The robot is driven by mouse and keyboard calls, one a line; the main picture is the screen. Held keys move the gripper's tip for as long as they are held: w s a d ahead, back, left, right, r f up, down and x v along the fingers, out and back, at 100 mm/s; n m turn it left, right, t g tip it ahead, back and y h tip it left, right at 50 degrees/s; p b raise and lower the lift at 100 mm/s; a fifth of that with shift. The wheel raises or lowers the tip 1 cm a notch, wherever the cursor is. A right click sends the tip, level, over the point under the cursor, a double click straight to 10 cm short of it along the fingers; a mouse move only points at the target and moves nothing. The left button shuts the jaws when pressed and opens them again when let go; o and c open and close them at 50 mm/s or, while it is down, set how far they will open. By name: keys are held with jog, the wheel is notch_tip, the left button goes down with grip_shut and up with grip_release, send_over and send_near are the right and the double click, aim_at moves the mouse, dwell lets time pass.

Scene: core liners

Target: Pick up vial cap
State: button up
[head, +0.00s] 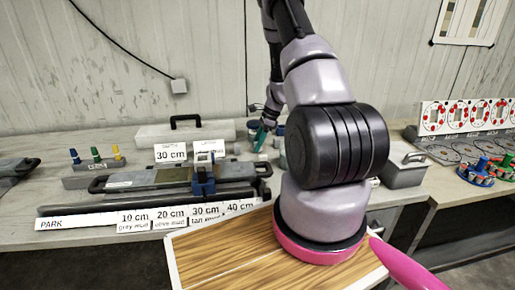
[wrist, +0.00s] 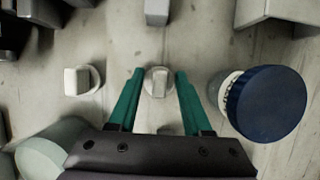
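In the wrist view, a small round white piece with a raised block on top, apparently the vial cap (wrist: 157,82), sits on the bench between the fingertips. My gripper (wrist: 160,73) is open, with one teal finger on each side of it. A gap shows on both sides, and I cannot tell how high the fingertips are above the bench. A similar white piece (wrist: 82,80) stands to the left, outside the fingers. In the head view my gripper (head: 262,137) is small at the back of the bench, and my arm hides part of that area.
A blue-lidded jar (wrist: 268,103) stands close to the right finger. A pale green round container (wrist: 50,150) is at lower left. A light block (wrist: 157,12) lies just beyond the fingertips.

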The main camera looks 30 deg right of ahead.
grip_shut()
